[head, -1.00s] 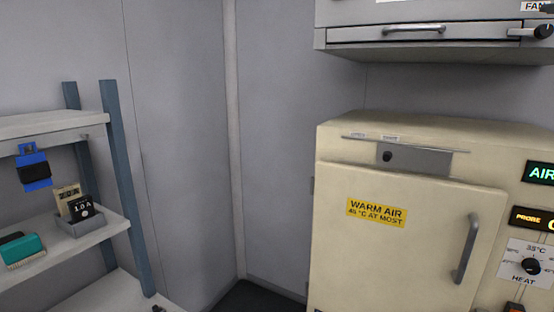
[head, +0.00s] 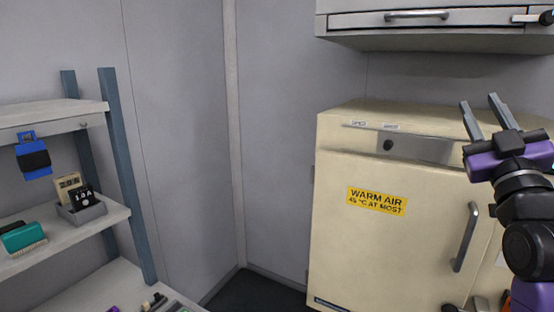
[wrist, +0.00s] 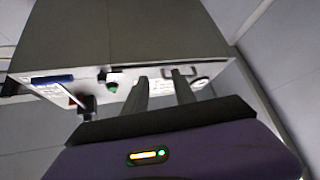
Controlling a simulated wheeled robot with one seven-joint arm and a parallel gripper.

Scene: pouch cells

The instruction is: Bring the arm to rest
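My gripper (head: 482,117) is at the right of the head view, raised in front of the top of the cream warm-air cabinet. Its two grey fingers point up and stand apart, with nothing between them. In the wrist view the two fingers (wrist: 162,88) also show a gap between them and hold nothing. My arm comes up from the lower right and hides the right part of the cabinet's front.
The cream cabinet (head: 350,240) has its door shut, with a handle (head: 466,238). A grey unit (head: 420,38) hangs above it. At left, a shelf rack (head: 118,170) holds a teal brush-like item (head: 22,238), a small grey bin (head: 82,214) and a hanging blue item (head: 33,158).

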